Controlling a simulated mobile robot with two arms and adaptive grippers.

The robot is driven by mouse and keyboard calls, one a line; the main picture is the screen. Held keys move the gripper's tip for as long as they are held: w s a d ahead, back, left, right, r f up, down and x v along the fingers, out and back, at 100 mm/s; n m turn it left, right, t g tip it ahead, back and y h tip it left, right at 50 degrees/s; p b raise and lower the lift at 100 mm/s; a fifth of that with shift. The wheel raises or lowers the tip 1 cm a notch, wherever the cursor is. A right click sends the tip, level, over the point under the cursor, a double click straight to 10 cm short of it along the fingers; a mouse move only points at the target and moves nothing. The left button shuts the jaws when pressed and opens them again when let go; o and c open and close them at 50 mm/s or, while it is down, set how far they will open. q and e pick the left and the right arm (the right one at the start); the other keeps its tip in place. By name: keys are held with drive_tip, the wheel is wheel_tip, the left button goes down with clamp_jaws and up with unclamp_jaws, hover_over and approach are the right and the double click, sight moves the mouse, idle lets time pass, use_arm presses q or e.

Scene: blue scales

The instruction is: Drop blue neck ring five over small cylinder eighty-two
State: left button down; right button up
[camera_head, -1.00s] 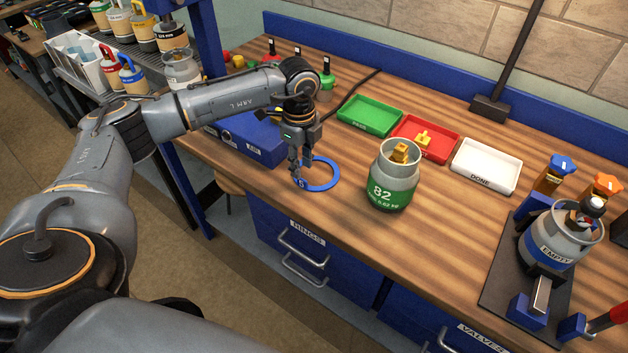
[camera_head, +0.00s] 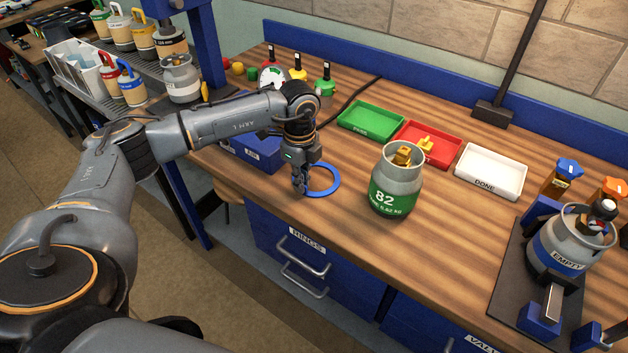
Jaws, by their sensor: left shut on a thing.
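The blue neck ring (camera_head: 338,181) lies flat at the front of the wooden bench, left of the small cylinder. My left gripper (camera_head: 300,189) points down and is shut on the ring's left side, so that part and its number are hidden. I cannot tell any gap between ring and bench. Small cylinder 82 (camera_head: 396,184) stands upright to the right of the ring, apart from it. It is grey with a green band reading 82 and a brass valve inside its open collar. My right gripper is not in view.
Green (camera_head: 370,121), red (camera_head: 440,156) and white DONE (camera_head: 491,172) trays sit behind the cylinder. A blue box (camera_head: 250,150) stands behind my gripper. A clamped EMPTY cylinder (camera_head: 568,250) is at the right. The bench between ring and cylinder is clear.

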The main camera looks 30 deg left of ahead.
use_arm(q)
drive_tip(key=shift+r, duration=0.15)
drive_tip(key=shift+r+p, duration=1.45)
drive_tip(key=shift+r, duration=0.45)
drive_tip(key=shift+s+f, duration=0.1)
